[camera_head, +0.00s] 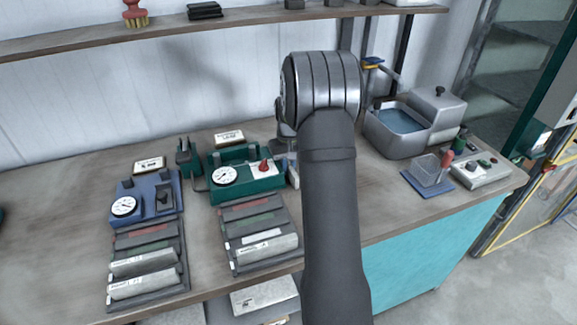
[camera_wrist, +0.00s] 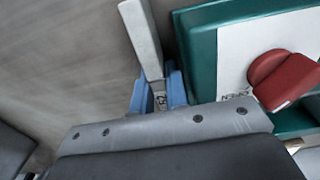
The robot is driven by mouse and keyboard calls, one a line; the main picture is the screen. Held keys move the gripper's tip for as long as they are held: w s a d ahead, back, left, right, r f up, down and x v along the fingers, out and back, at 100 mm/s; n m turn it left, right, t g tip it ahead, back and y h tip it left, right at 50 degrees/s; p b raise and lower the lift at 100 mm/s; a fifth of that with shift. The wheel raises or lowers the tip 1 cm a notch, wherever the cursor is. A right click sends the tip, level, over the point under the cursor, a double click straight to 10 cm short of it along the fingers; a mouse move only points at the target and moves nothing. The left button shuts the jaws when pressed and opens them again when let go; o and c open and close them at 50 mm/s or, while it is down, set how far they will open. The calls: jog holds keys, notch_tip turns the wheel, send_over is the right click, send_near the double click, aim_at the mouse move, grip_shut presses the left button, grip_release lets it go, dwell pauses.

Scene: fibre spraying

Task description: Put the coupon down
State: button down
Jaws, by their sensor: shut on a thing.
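My gripper (camera_wrist: 158,84) shows in the wrist view as two blue fingers shut on a pale grey bar, the coupon (camera_wrist: 142,36). The coupon sticks out past the fingertips, close beside the green device with a red knob (camera_wrist: 280,78). I cannot tell whether it touches anything below. In the head view my arm hides most of the gripper. The green device (camera_head: 243,184) has a dial and stands left of my arm. Two dark racks, a left one (camera_head: 148,270) and a right one (camera_head: 262,228), hold other pale bars, some with labels.
A blue device (camera_head: 150,200) with a dial stands at the left. A grey water bath (camera_head: 410,122), a clear box on a blue base (camera_head: 428,178) and a control box (camera_head: 482,172) stand right of my arm. A shelf (camera_head: 90,42) runs above.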

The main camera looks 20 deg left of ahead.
jog(key=c, duration=1.7)
grip_release()
jog(key=shift+o, duration=0.3)
notch_tip(320, 180, up, 12)
jog(key=shift+r, duration=0.15)
